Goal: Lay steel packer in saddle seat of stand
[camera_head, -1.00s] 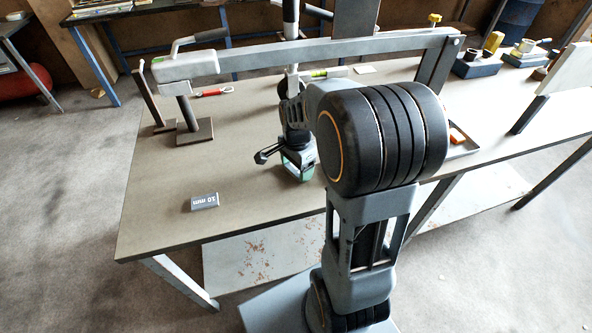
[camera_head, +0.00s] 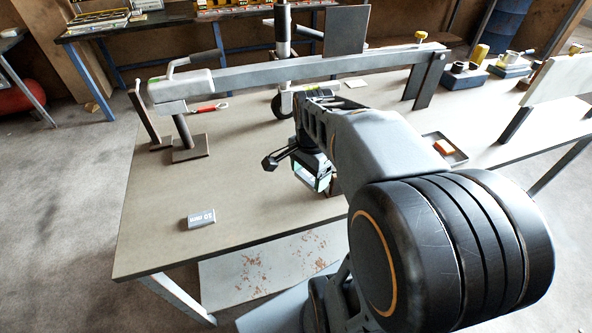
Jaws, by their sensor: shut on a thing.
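My gripper (camera_head: 322,188) hangs over the middle of the workbench, its jaws largely hidden by its own body and my arm. It is shut on a small dark brown piece (camera_head: 335,188), seemingly the steel packer, of which little shows. A grey block marked 10 mm (camera_head: 201,218) lies flat on the bench, left of and nearer than my gripper. A steel stand (camera_head: 184,132) with a square base plate stands at the bench's left, under the coupling end of a grey drawbar (camera_head: 290,76). I cannot make out its saddle seat.
The bench top (camera_head: 245,185) is clear between the block and my gripper. The drawbar spans the bench behind my gripper. A red-handled tool (camera_head: 208,107) lies behind the stand. A tray (camera_head: 446,150) with an orange item lies to the right.

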